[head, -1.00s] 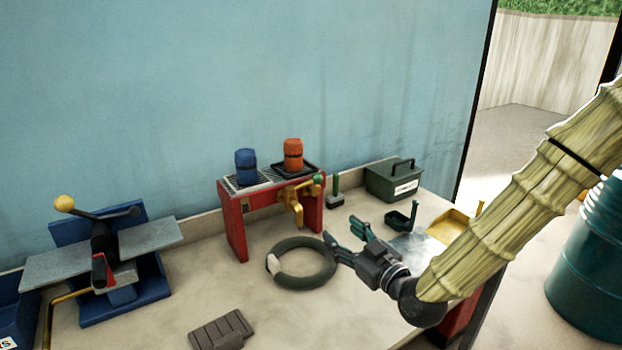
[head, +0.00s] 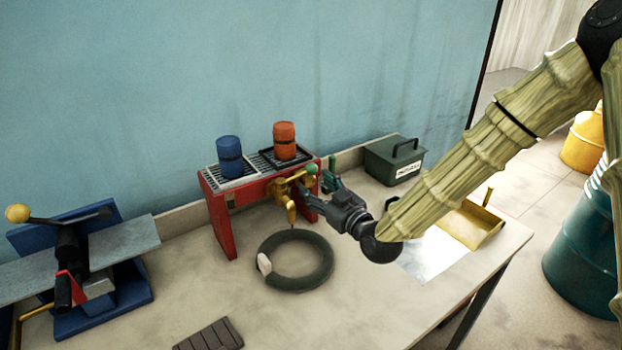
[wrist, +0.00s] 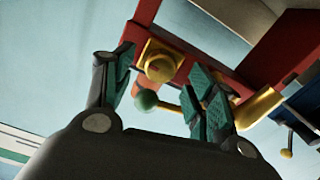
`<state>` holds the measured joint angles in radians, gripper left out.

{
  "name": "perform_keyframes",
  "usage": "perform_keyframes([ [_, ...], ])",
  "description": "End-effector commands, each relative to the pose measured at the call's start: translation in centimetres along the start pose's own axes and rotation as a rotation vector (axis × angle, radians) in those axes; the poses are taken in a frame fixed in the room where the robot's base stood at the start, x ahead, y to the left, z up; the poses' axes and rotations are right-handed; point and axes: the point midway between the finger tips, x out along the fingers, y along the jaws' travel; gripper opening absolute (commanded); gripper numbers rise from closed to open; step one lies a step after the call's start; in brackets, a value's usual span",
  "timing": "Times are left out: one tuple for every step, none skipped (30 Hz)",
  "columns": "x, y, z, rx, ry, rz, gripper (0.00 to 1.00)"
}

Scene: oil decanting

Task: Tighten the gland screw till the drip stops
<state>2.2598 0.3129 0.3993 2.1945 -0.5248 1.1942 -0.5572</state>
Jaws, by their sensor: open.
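The brass tap (head: 287,188) sits on the front of the red stand, its spout pointing down. In the wrist view, a square brass fitting with a round end (wrist: 160,66), seemingly the gland screw, shows beyond and between my fingertips. The tap's green ball handle (wrist: 147,99) shows just below it; it is also in the head view (head: 311,168). My gripper (head: 308,191) is open, just right of the tap, with nothing held. I cannot tell whether a finger touches the brass. Any drip at the spout is too small to make out.
The red stand (head: 218,222) carries a blue can (head: 230,156) and an orange can (head: 285,141). A dark ring (head: 295,284) lies on the bench below the tap. A green box (head: 394,160) and a yellow tray (head: 468,224) stand right. A blue clamp fixture (head: 110,287) is left.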

Motion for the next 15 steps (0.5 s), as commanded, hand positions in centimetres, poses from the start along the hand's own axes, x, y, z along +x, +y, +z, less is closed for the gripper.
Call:
perform_keyframes([
  [0.7,0.0,-0.1,0.001,-0.001,-0.001,0.56],
  [1.1,0.1,0.0,0.000,-0.001,0.000,0.56],
  [1.5,0.1,-0.1,0.000,-0.001,0.001,0.56],
  [1.7,0.1,-0.1,-0.001,0.000,0.001,0.56],
  [1.9,0.1,-0.1,-0.001,0.000,0.002,0.56],
  [2.1,0.1,-0.1,-0.001,0.000,0.002,0.56],
  [2.3,0.2,-0.1,-0.001,0.000,0.003,0.56],
  [2.5,0.2,0.0,-0.001,0.000,0.003,0.56],
  [2.7,0.2,0.0,0.000,-0.001,0.003,0.56],
  [2.8,0.2,0.1,0.000,-0.001,0.003,0.56],
  [2.9,0.2,0.1,0.001,-0.002,0.003,0.56],
  [3.0,0.2,0.2,0.001,-0.002,0.003,0.56],
  [3.0,0.2,0.2,0.001,-0.002,0.002,0.56],
  [3.0,0.2,0.2,0.001,-0.002,0.002,0.56],
  [3.0,0.2,0.2,0.001,-0.002,0.002,0.56],
])
